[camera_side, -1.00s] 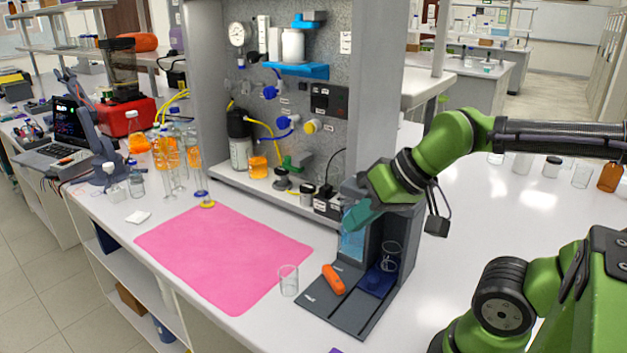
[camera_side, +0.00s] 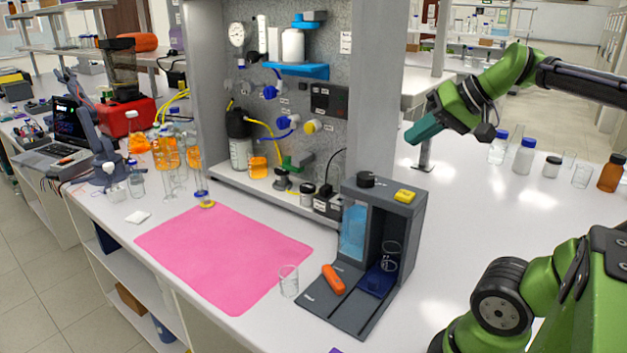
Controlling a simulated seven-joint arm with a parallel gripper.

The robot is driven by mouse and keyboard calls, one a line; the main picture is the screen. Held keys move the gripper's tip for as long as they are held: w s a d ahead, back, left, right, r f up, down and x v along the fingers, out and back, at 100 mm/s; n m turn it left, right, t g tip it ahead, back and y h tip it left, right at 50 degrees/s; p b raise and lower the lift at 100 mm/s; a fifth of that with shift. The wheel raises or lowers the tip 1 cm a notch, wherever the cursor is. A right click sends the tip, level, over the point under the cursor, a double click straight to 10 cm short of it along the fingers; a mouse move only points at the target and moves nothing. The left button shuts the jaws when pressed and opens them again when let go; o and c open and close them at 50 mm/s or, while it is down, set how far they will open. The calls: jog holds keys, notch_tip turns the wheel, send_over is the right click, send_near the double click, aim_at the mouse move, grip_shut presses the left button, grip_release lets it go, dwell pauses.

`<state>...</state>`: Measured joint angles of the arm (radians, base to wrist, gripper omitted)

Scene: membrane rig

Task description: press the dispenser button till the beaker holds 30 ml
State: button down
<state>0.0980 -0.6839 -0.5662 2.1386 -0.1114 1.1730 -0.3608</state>
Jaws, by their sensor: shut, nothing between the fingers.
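The dark grey dispenser (camera_side: 411,224) stands at the right of the bench's front part. Its yellow button (camera_side: 405,195) is on top at the right, beside a black knob (camera_side: 366,180). A clear beaker (camera_side: 390,256) is in the dispenser's bay over a dark blue pad (camera_side: 376,283); I cannot read its level. A second clear beaker (camera_side: 289,281) stands on the bench left of the dispenser base and looks empty. My gripper (camera_side: 410,137), with teal fingers, is shut and empty. It is in the air above the dispenser, clear of the button.
An orange tool (camera_side: 333,279) lies on the dispenser's base. A pink mat (camera_side: 222,255) covers the bench to the left. A panel (camera_side: 335,72) with valves and a gauge rises behind. Bottles (camera_side: 523,157) and jars stand at the right back.

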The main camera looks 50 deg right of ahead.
aim_at(410, 194)
jog(key=shift+f, duration=0.1)
jog(key=shift+f, duration=4.35)
jog(key=shift+f, duration=0.4)
jog(key=shift+f, duration=0.6)
jog(key=shift+r, duration=1.05)
